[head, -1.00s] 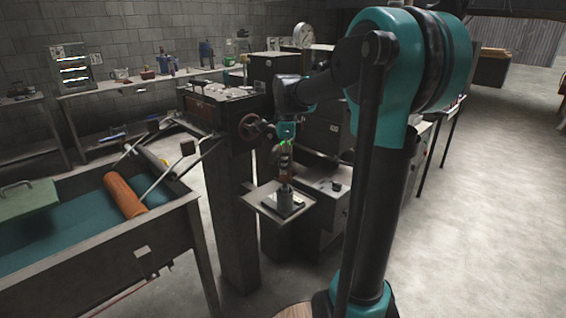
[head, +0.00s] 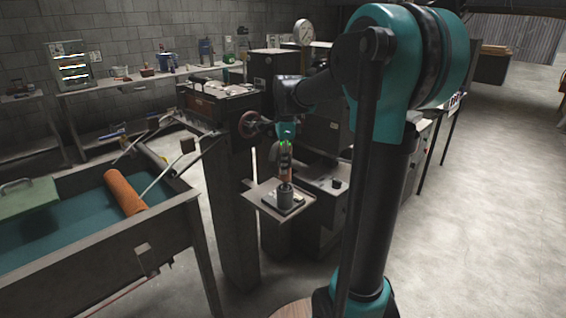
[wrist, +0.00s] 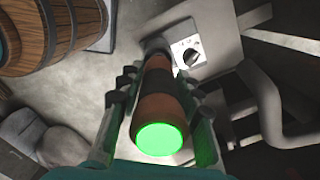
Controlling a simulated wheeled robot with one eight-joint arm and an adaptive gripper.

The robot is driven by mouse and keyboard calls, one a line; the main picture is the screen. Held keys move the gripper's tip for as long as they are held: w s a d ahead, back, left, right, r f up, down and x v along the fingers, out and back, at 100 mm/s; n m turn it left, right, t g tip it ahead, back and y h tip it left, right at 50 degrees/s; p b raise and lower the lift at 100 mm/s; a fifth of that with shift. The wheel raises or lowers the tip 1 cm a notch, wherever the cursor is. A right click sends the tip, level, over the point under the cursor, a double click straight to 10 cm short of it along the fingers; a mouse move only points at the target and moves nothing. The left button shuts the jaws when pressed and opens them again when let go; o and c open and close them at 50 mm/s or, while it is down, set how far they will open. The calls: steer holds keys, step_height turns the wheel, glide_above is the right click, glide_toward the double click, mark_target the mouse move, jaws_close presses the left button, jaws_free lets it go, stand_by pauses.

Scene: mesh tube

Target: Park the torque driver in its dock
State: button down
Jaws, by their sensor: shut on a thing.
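The torque driver (wrist: 162,108) has an orange-brown and black body with a bright green end, which faces the wrist camera. My gripper (wrist: 158,88) is shut on it, with a finger along each side. In the head view the driver (head: 286,172) hangs about upright below my wrist. Straight under it is the dock (head: 286,198), a grey cylinder on a dark base. The driver's lower end is at the dock's top; I cannot tell whether it has entered. In the wrist view the driver's body hides most of the dock.
The dock stands on a small square plate (head: 256,193) beside a post. A grey box with a dark knob (head: 337,184) is right of it, and a red handwheel (head: 250,125) is behind left. A trough with an orange roller (head: 123,191) is at left. The floor at right is clear.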

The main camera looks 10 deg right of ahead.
mark_target(283, 176)
steer(key=shift+f, duration=2.65)
stand_by(2.6)
steer(key=c, duration=1)
jaws_free()
steer(key=shift+o, duration=0.2)
